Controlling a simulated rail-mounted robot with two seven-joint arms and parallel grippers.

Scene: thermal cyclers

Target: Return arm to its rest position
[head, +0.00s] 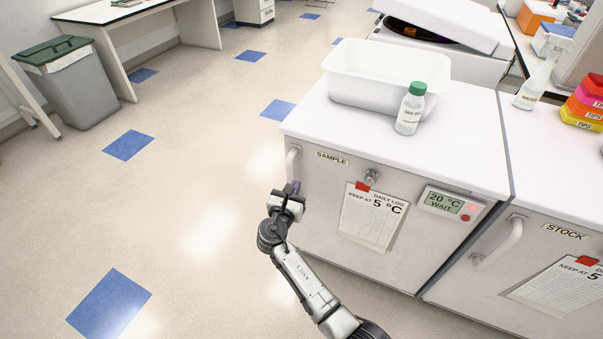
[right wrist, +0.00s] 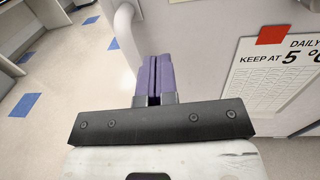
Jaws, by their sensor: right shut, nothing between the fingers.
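My right gripper (head: 291,188) is in front of the SAMPLE fridge (head: 320,195), close to its door handle (head: 292,163) at the left edge of the door. In the right wrist view its purple fingers (right wrist: 153,78) are together with nothing between them. The white handle (right wrist: 126,35) shows there just left of the fingers, and they do not grip it. I cannot tell whether the fingers touch it. The fridge door looks closed. My left gripper is in neither view.
A white tub (head: 370,95) and a green-capped bottle (head: 410,108) stand on the fridge top. The STOCK fridge (head: 550,285) adjoins on the right. Open floor (head: 190,200) lies to the left. A grey bin (head: 75,90) stands farther back by a desk (head: 115,15).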

